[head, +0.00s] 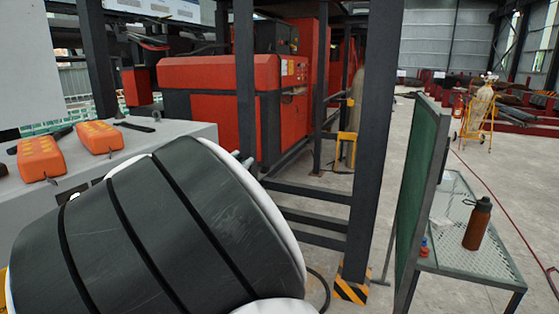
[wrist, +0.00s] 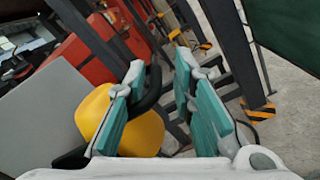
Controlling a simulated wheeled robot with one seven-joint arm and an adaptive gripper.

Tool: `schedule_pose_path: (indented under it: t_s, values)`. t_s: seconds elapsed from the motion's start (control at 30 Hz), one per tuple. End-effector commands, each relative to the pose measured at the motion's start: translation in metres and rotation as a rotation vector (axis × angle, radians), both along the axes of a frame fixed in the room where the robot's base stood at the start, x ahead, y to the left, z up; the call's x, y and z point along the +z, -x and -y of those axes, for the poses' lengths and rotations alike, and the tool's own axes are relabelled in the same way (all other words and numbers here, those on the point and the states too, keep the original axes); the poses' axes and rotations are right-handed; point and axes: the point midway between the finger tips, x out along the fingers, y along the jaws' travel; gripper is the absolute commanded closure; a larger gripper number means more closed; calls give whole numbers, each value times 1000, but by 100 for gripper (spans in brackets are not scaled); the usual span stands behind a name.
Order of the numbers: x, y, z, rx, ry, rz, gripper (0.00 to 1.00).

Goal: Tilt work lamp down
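My gripper (wrist: 163,72) shows in the wrist view with its two teal-padded fingers apart. A rounded yellow body (wrist: 144,135), which looks like the work lamp, sits behind and beside the left finger, partly hidden by it. A dark curved bar (wrist: 154,88) runs close by the inner side of the left finger; I cannot tell whether they touch. The gap between the pads looks empty otherwise. In the head view, my large dark arm link fills the lower left and hides the gripper.
A grey cabinet top (head: 190,130) with orange boxes (head: 99,137) stands at left. Dark steel posts (head: 374,140) and a red machine (head: 215,72) stand beyond. At right are a green panel (head: 420,180) and a mesh bench (head: 470,262) with a brown bottle (head: 477,226). The floor beyond is fairly open.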

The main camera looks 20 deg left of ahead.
Motion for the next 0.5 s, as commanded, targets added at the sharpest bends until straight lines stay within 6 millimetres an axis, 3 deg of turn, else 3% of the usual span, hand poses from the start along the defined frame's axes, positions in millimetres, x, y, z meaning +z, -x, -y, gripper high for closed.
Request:
schedule_pose_path:
  t_s: [0.33, 0.5]
  values:
    - [3, 3, -1, 2, -2, 4, 72]
    - [3, 24, -3, 4, -2, 3, 72]
